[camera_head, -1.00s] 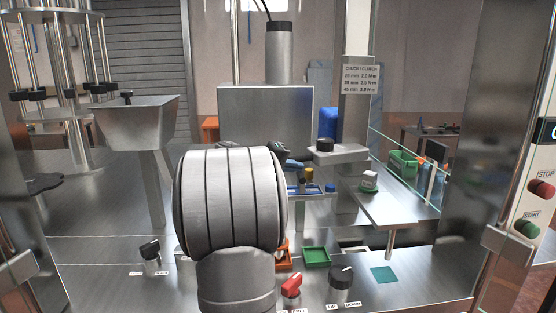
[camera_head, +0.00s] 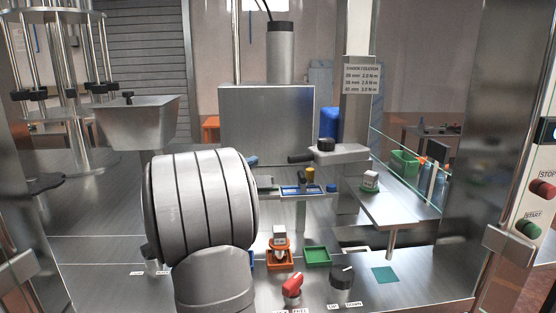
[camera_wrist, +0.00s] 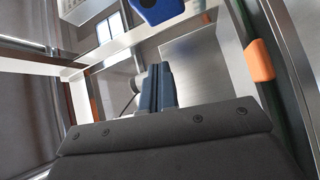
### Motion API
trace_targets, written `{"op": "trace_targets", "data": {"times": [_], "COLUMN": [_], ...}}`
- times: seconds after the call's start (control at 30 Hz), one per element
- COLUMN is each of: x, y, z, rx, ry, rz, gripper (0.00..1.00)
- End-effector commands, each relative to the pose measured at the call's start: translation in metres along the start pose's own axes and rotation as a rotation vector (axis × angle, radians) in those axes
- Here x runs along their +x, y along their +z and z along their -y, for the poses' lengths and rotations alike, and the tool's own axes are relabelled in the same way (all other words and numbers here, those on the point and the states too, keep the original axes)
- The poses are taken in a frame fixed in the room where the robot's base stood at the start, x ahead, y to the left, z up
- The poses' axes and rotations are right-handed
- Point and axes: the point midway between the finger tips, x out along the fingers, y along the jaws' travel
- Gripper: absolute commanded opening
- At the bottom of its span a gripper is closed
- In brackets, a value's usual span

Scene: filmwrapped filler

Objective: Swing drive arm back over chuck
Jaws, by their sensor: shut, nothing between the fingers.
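What looks like the drive arm (camera_head: 342,154) is a grey block on the column right of centre. It has a black knob on top and a dark handle (camera_head: 300,158) pointing left. I cannot pick out the chuck for certain; a blue fixture with a yellow piece (camera_head: 303,190) sits below the handle. My gripper is mostly hidden behind my own arm in the head view; a small blue tip (camera_head: 252,161) shows left of the handle, apart from it in the picture. In the wrist view my gripper (camera_wrist: 152,86) has its dark blue fingers together, holding nothing.
An orange tray (camera_head: 268,259) holding a small part and an empty green tray (camera_head: 316,256) lie in front. A red knob (camera_head: 292,285) and a black knob (camera_head: 342,275) stand at the front edge. A hopper (camera_head: 136,125) stands left. A glass panel runs along the right.

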Motion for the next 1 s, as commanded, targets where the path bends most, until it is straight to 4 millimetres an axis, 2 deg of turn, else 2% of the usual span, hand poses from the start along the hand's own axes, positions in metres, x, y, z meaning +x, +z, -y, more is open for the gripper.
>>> {"op": "trace_targets", "data": {"times": [0.13,0.23,0.67,0.8,1.0], "x": [0.008,0.021,0.104,0.094,0.088], "y": [0.001,0.001,0.002,0.02,0.035], "z": [0.0,0.001,0.0,-0.001,0.0], "rx": [0.0,-0.001,0.0,-0.001,-0.001], "ry": [0.0,0.0,0.0,-0.001,-0.001], "rz": [0.003,0.003,0.003,0.002,0.002], "gripper": [0.0,0.0,0.0,0.0,0.0]}}
